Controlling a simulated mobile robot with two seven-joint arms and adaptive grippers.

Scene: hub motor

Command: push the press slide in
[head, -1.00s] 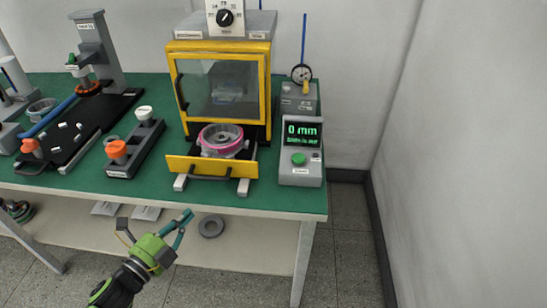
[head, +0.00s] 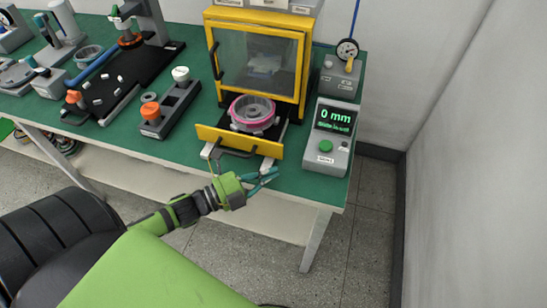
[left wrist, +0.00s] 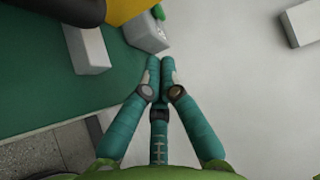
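The press slide is a drawer with a yellow front (head: 238,141) and a dark handle (head: 237,153). It stands pulled out from the yellow-framed press (head: 258,62). A hub motor part with a pink rim (head: 253,114) sits on it. My left gripper (head: 274,174), green with teal fingers, is at the table's front edge, just before and right of the slide front, apparently not touching it. In the left wrist view its fingertips (left wrist: 160,68) are together with nothing seen between them. A yellow part (left wrist: 128,9) shows at the top there. My right gripper is not in view.
A grey control box (head: 329,136) reading 0 mm stands right of the slide, with a gauge stand (head: 341,75) behind it. A fixture with orange and white knobs (head: 172,108) stands to the left. The table front edge (head: 170,161) runs below the slide.

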